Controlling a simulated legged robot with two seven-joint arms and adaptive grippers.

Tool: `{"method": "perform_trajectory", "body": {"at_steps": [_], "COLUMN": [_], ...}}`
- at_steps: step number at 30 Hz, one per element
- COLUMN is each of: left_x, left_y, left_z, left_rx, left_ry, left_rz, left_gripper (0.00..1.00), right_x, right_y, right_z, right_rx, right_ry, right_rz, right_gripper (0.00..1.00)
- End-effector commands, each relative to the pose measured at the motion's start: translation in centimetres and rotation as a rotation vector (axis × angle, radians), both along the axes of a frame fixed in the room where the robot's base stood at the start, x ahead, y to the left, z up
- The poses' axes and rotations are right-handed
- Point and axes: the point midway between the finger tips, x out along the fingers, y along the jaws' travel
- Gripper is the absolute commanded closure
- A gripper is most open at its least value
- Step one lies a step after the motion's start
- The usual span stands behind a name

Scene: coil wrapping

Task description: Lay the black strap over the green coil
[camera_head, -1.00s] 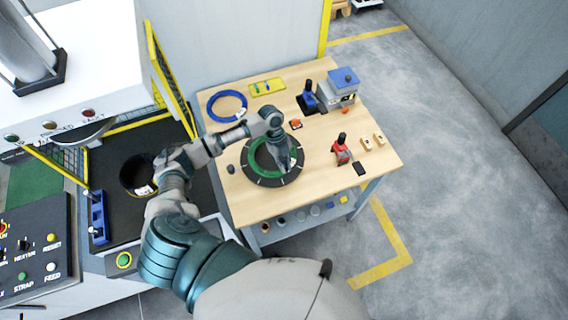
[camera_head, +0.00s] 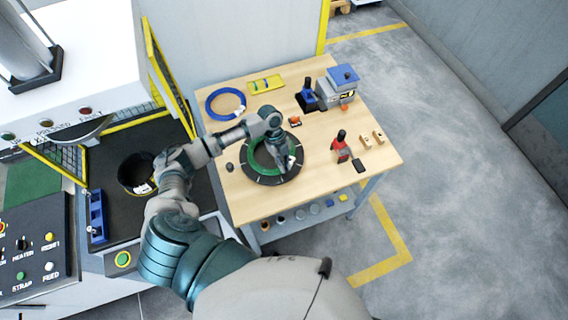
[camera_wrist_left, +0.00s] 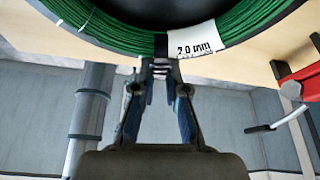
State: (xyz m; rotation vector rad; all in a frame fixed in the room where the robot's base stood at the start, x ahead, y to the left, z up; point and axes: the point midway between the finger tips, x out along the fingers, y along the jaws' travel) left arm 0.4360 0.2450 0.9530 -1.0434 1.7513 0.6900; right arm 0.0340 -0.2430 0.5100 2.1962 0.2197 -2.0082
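The green coil (camera_head: 258,158) lies flat on a dark round base on the wooden table; it also fills the top of the left wrist view (camera_wrist_left: 110,28). A white label marked "7.0 mm" (camera_wrist_left: 198,40) sits on it. A short black strip that looks like the strap (camera_wrist_left: 161,44) crosses the coil's edge beside the label. My left gripper (camera_head: 284,166) is at the coil's right side. In the left wrist view its fingertips (camera_wrist_left: 161,70) are close together at the strip's lower end and seem shut on it. The rest of the strap is hidden. My right gripper is not in view.
A blue coil (camera_head: 226,104) and a yellow tray (camera_head: 266,86) lie at the table's back left. A blue-topped machine (camera_head: 342,86) stands at the back right. A red-handled tool (camera_head: 341,148) stands right of the green coil.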

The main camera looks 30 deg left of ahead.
Motion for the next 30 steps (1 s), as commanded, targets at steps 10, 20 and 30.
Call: {"method": "perform_trajectory", "body": {"at_steps": [10,20,30], "left_x": [0.0,0.8,2.1], "left_y": [0.0,1.4,3.8], "left_z": [0.0,3.6,9.7], "left_rx": [0.001,0.002,0.000], "left_ry": [0.000,-0.003,0.001], "left_rz": [0.000,0.000,0.000], "left_gripper": [0.59,0.59,0.59], "right_x": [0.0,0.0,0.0], "right_y": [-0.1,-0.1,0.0], "right_z": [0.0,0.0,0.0], "right_rx": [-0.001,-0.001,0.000], "right_ry": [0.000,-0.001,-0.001], "right_rz": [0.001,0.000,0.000], "right_gripper": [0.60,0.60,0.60]}}
